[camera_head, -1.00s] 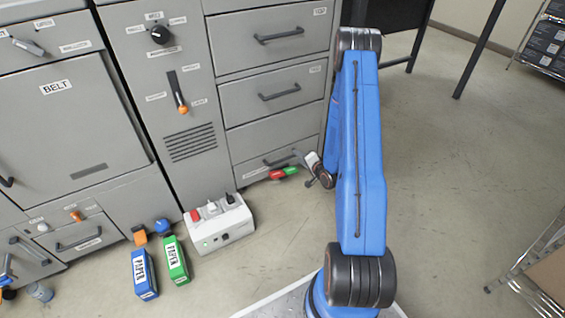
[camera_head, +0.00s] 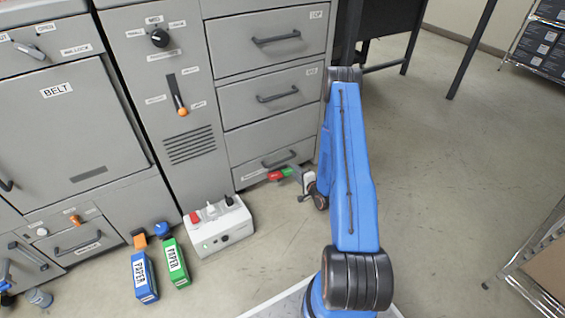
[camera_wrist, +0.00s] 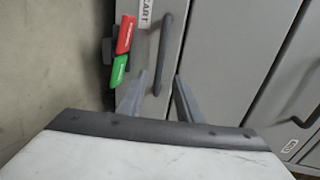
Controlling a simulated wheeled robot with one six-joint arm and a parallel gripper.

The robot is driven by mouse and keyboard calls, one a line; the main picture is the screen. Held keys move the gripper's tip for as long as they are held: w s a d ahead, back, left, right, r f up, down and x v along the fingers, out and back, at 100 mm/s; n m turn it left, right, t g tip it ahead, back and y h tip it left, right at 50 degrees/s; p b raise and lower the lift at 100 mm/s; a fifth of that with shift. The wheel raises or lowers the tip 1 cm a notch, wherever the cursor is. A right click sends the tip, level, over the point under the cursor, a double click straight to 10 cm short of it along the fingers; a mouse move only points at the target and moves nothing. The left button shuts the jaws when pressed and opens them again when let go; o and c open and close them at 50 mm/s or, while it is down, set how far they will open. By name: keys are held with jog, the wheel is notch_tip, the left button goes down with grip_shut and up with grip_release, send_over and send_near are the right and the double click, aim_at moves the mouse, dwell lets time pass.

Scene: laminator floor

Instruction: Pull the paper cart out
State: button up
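The paper cart (camera_head: 246,168) is the low grey front at the bottom of the cabinet, flush below the drawers. Its dark bar handle (camera_head: 279,158) also shows in the wrist view (camera_wrist: 164,48), next to a label ending in "CART". A red and green slider tag (camera_head: 281,174) sits beside the handle, and it also shows in the wrist view (camera_wrist: 123,48). My gripper (camera_wrist: 160,78) is open and empty at the cart front. In the wrist view its two fingers lie on either side of the handle's near end. Whether they touch it I cannot tell.
A white control box (camera_head: 220,232) stands on the floor left of the cart. Blue (camera_head: 144,277) and green (camera_head: 176,263) PAPER packs lie near it. A dark table with legs (camera_head: 390,50) stands behind my arm. A wire shelf (camera_head: 535,245) is at the right, with clear floor between.

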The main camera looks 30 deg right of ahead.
aim_at(283, 161)
jog(key=x, duration=1.2)
jog(key=shift+w, duration=0.1)
jog(key=shift+c, duration=0.6)
grip_shut()
